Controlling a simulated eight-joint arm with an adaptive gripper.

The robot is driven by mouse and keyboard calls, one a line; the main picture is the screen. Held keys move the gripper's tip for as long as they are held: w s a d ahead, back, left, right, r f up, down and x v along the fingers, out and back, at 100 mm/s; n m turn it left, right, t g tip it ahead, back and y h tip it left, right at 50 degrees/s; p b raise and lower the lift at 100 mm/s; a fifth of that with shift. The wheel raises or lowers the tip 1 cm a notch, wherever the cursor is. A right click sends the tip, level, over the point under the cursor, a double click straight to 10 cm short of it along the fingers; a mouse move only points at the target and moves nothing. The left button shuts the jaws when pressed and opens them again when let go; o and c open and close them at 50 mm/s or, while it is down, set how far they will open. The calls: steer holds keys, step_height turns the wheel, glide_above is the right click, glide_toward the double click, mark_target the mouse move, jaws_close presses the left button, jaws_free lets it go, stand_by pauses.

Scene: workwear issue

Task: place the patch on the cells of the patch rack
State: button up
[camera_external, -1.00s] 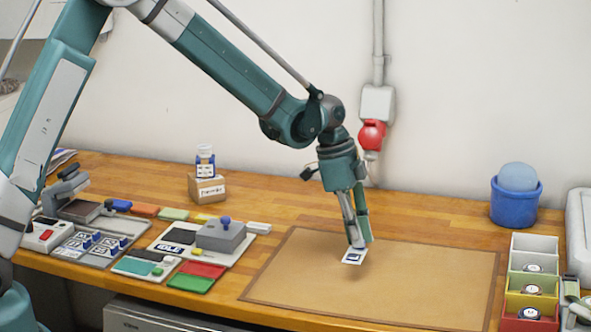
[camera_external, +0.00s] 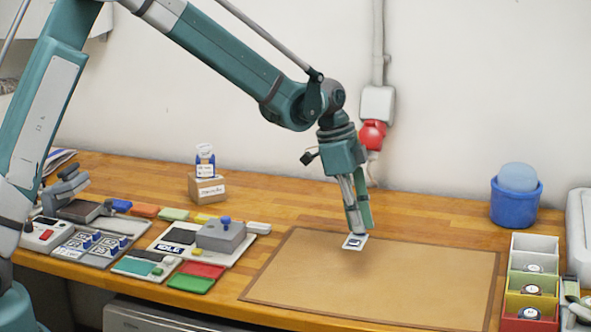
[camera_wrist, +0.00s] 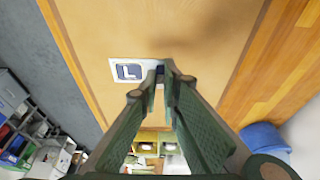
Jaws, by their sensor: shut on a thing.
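My gripper (camera_external: 360,233) is shut on a small white patch (camera_external: 354,243) and holds it above the brown mat. In the wrist view the patch (camera_wrist: 128,71) shows a dark blue square with a white letter L, and the fingertips (camera_wrist: 166,72) pinch its right end. A rack with white, yellow and red cells (camera_external: 535,243) stands at the right of the bench, apart from the gripper. Small round pieces lie in its cells. Part of the rack (camera_wrist: 147,146) also shows between the fingers in the wrist view. I cannot tell whether the rack is the patch rack.
The brown mat (camera_external: 410,280) is clear. A blue tub (camera_external: 514,204) stands behind the rack. Several devices, coloured pads and a grey box (camera_external: 221,236) crowd the left of the bench. A small cardboard box (camera_external: 207,190) stands at the back.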

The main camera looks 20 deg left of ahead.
stand_by(0.3)
steer(key=w+a+f+n+t+b, duration=0.1)
steer(key=w+a+n, duration=0.2)
steer(key=a, duration=1)
steer(key=w+a+f+n+t+y+b, duration=0.1)
steer(key=a+n, duration=0.5)
steer(key=a, duration=0.7)
steer(key=w+a+f+n+t+b, duration=0.1)
steer(key=w+a+n+b, duration=0.2)
steer(key=a, duration=0.9)
steer(key=shift+w+a+f+n+y, duration=0.1)
steer(key=shift+w+a+n+y, duration=0.1)
steer(key=shift+w+n, duration=0.2)
steer(key=shift+w+a+n+y, duration=0.2)
steer(key=shift+w+n, duration=0.1)
steer(key=shift+w, duration=0.2)
steer(key=s+a+n, duration=0.1)
steer(key=a, duration=0.3)
steer(key=s+a+f+n+b, duration=0.1)
steer(key=a+n, duration=0.1)
steer(key=a, duration=0.3)
steer(key=s+a+n+y, duration=0.1)
steer(key=s+a, duration=0.1)
steer(key=a, duration=0.3)
steer(key=shift+f, duration=0.25)
steer(key=shift+s+a+n, duration=0.1)
steer(key=shift+a+n, duration=0.2)
steer(key=shift+a, duration=0.1)
